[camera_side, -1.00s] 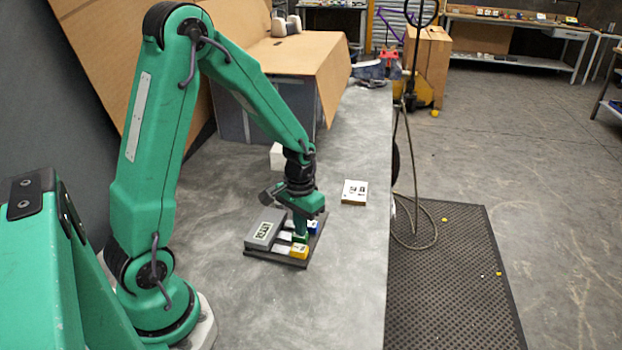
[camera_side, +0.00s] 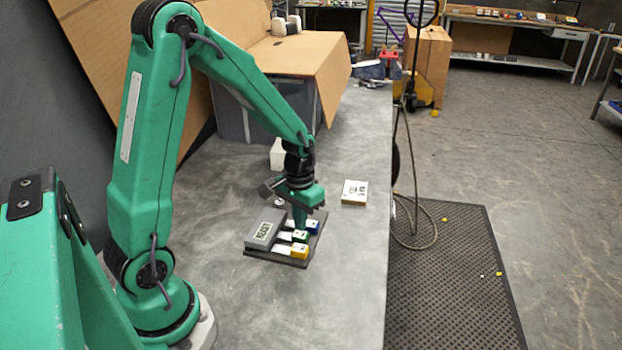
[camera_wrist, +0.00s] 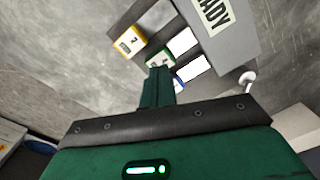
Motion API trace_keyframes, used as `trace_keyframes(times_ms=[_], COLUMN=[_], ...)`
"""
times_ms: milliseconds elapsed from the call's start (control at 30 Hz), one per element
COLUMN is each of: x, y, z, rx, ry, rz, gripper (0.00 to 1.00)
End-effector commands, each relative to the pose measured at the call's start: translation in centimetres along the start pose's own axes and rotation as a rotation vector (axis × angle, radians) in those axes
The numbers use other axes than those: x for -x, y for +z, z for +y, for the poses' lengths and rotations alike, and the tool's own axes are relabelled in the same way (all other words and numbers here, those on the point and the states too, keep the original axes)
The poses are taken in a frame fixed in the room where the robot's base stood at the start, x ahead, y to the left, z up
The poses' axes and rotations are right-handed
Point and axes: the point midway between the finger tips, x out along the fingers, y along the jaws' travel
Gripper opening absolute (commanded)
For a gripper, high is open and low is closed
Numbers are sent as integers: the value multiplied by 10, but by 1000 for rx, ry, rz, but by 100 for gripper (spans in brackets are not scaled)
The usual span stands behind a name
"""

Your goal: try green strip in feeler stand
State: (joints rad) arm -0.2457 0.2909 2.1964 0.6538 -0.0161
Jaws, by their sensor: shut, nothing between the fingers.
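The feeler stand is a dark base plate (camera_side: 262,258) on the grey bench, with a grey box (camera_side: 265,230) reading READY at its left. White strips with coloured end blocks lie on the plate in a row: yellow (camera_side: 299,251), green (camera_side: 300,236) and blue (camera_side: 313,226). My gripper (camera_side: 300,226) is shut and empty, pointing down right over the green block. In the wrist view my fingers (camera_wrist: 160,74) partly hide the green block (camera_wrist: 162,57), with the yellow block (camera_wrist: 130,41) clear beside it. Whether my fingertips touch the green block I cannot tell.
A small white box with dark print (camera_side: 354,192) lies on the bench right of the stand. A white block (camera_side: 278,156) and a grey bin with cardboard (camera_side: 240,120) stand behind. The bench's right edge is close; its front part is bare.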

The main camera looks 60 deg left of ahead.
Motion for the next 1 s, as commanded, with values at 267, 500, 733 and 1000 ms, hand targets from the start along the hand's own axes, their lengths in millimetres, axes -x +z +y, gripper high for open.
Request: trace_keyframes(times_ms=[267, 500, 733, 1000], x=[12, 22, 32, 43], y=[0, 0, 0, 0], z=[0, 0, 0, 0], rx=[0, 0, 0, 0], ry=[0, 0, 0, 0], rz=[2, 2, 2, 1], gripper=[0, 0, 0, 0])
